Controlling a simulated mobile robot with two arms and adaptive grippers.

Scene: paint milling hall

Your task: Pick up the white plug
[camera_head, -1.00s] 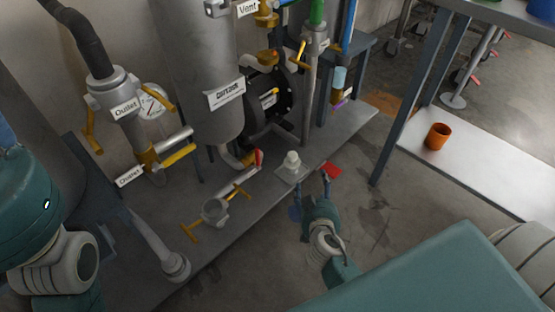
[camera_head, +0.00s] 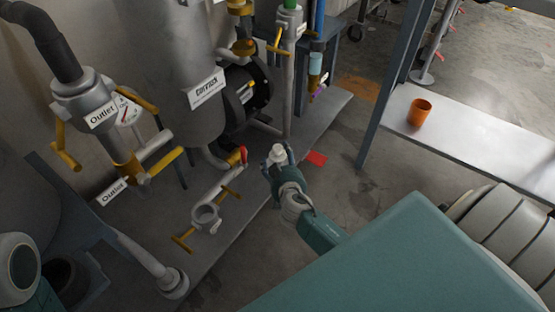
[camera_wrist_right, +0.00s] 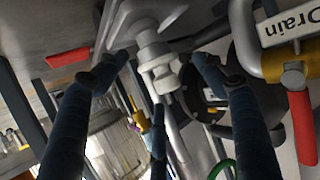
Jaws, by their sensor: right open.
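The white plug (camera_head: 278,150) is a small pale, stepped piece standing near the edge of the grey platform in the head view. My right gripper (camera_head: 278,162) is at the plug, its fingers on either side and partly covering its lower part. In the right wrist view the plug (camera_wrist_right: 160,68) shows between the spread fingers of my right gripper (camera_wrist_right: 152,68), with visible gaps to both fingertips. The gripper is open and holds nothing. Part of my left arm shows at the lower left of the head view, but its gripper is out of view.
A pipe fitting with yellow handles (camera_head: 206,214) stands left of the plug. A red-handled drain valve (camera_wrist_right: 299,118) is close to the fingers. A red piece (camera_head: 316,158) lies right of the plug. An orange cup (camera_head: 419,112) stands on a pale shelf (camera_head: 465,140).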

